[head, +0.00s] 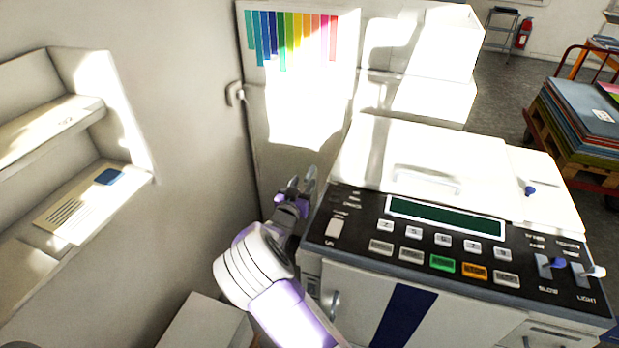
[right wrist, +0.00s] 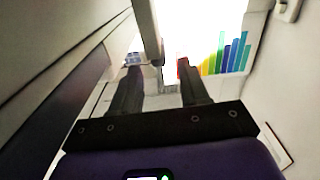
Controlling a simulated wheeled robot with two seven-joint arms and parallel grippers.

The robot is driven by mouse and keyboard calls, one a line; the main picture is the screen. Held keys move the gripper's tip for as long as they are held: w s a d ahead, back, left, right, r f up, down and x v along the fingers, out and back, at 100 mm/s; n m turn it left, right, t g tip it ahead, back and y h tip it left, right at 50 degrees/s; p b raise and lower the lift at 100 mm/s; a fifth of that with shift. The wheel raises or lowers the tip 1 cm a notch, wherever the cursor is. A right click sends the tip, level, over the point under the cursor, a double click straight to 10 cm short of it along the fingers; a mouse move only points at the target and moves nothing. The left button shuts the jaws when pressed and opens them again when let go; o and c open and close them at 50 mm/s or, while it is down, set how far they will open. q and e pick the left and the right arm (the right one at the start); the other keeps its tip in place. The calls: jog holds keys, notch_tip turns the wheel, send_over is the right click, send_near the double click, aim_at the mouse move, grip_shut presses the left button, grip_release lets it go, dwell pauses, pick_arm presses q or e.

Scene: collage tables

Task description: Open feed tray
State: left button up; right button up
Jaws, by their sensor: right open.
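The white copier-like machine (head: 450,170) has a black control panel with a dark green display and coloured buttons. My right gripper (head: 302,186) is beside the machine's left side, near the panel's left corner, with its fingers pointing up and away. It is open in the right wrist view (right wrist: 160,72). A narrow grey bar (right wrist: 148,32) comes down from the top there, in line with the gap between the fingers. I cannot tell if it touches them. I cannot clearly make out the feed tray; the machine's left side is mostly hidden in the head view. My left gripper is not in view.
A wall with shelves (head: 50,125) stands close on the left, leaving a narrow gap beside the machine. A colour chart (head: 290,40) hangs on the door behind. A pale box-like thing (head: 205,322) sits low in front. A loaded cart (head: 580,125) stands at right.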

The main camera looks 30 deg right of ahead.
aim_at(310, 172)
jog(key=b+x, duration=0.1)
jog(key=x, duration=0.5)
jog(key=shift+w+d, duration=0.25)
jog(key=shift+d, duration=0.05)
jog(key=shift+c, duration=0.3)
grip_shut()
